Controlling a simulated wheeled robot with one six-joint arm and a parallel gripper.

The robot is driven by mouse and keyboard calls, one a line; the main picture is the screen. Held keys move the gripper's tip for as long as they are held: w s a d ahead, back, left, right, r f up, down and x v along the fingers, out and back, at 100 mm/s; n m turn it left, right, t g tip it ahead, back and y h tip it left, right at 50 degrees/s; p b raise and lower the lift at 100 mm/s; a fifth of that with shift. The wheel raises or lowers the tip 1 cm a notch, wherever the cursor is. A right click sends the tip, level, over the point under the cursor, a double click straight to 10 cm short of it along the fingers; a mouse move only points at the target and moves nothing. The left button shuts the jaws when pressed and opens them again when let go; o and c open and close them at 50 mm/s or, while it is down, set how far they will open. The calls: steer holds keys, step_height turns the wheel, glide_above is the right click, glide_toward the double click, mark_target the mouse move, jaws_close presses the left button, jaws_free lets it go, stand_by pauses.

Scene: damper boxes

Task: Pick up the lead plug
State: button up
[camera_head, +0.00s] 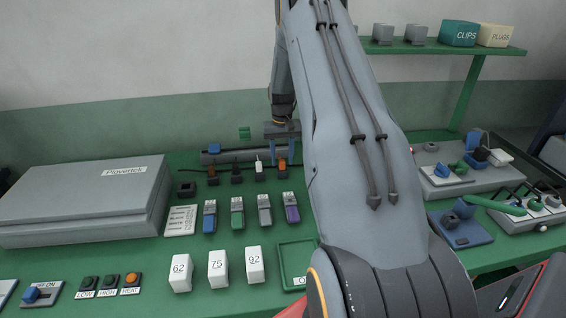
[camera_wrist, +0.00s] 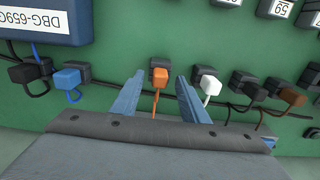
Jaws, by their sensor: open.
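Several lead plugs sit in a row on the green bench. An orange plug (camera_wrist: 160,76) lies between my fingertips in the wrist view, with its orange lead running back under my gripper. It also shows in the head view (camera_head: 283,166), at the right end of the visible row. A white plug (camera_wrist: 209,87) is just right of my right finger. A black plug (camera_wrist: 249,90) and a brown plug (camera_wrist: 291,97) are further right. My gripper (camera_head: 283,140) is open and empty, its fingers either side of the orange plug. I cannot tell whether they touch it.
A blue plug (camera_wrist: 67,79) and a blue labelled box (camera_wrist: 38,22) are left of my fingers in the wrist view. Coloured modules (camera_head: 237,215), numbered white blocks (camera_head: 217,267) and a green tray (camera_head: 284,262) stand nearer the bench front. My arm hides the bench's middle right.

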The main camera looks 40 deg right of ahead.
steer(key=shift+f, duration=0.8)
jaws_close()
